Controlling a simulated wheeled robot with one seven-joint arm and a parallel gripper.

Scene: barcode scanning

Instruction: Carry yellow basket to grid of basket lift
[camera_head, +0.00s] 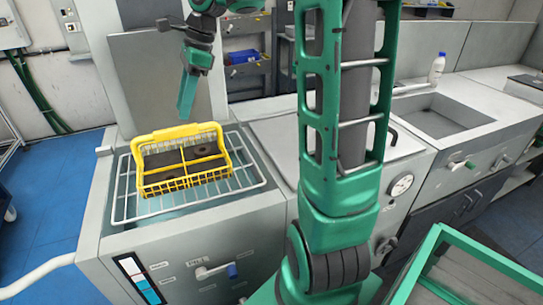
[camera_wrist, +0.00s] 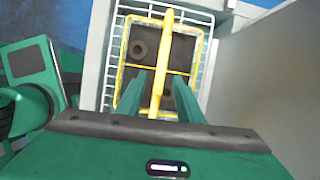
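The yellow basket (camera_head: 152,183) sits upright on the white wire grid (camera_head: 122,205) of the basket lift, with dark blocks inside it. In the wrist view the basket (camera_wrist: 122,75) lies below my gripper, and its handle bar runs up the middle of the picture. The grid also shows in the wrist view (camera_wrist: 106,85). My gripper (camera_head: 186,114) is just above the basket, pointing down. In the wrist view my gripper (camera_wrist: 160,95) is open, with one finger on each side of the handle and a gap showing between them.
The lift's grey cabinet (camera_head: 200,235) has a handle on its front. To the right are a grey counter, a sink (camera_head: 440,118) and a white bottle (camera_head: 437,68). A green-framed box (camera_head: 430,262) stands at lower right. Blue floor (camera_head: 50,190) is clear at left.

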